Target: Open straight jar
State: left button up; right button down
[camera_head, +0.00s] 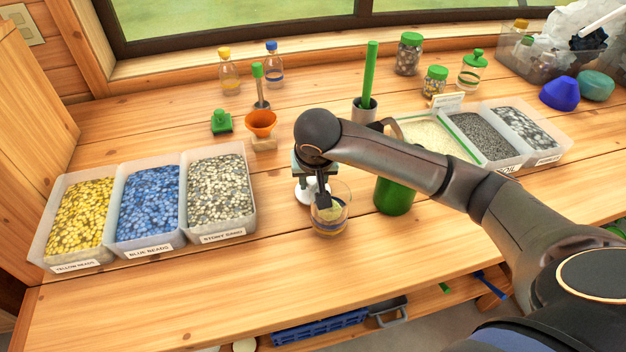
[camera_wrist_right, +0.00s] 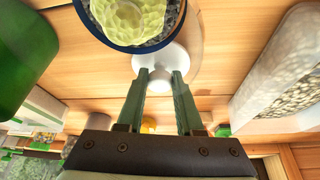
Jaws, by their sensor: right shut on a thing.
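A straight clear glass jar (camera_head: 331,222) stands near the middle of the table, with layered contents and its top uncovered. In the right wrist view its blue-rimmed mouth shows gravel and a yellow-green, plant-like lump (camera_wrist_right: 130,18). My right gripper (camera_wrist_right: 157,76) is shut on the knob of a white lid (camera_wrist_right: 180,62). The lid also shows in the head view (camera_head: 307,194), just left of and behind the jar. It is beside the jar's mouth; I cannot tell whether it touches the table. My arm hides part of this area. My left gripper is not in view.
Trays of yellow beads (camera_head: 60,262), blue beads (camera_head: 122,246) and stony sand (camera_head: 247,215) stand left. A green container (camera_head: 394,197) stands close right of the jar. An orange funnel (camera_head: 261,122) is behind. More trays (camera_head: 560,152) stand right. The front table is clear.

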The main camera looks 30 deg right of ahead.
jog(key=c, duration=0.6)
grip_release()
jog(key=shift+o, duration=0.2)
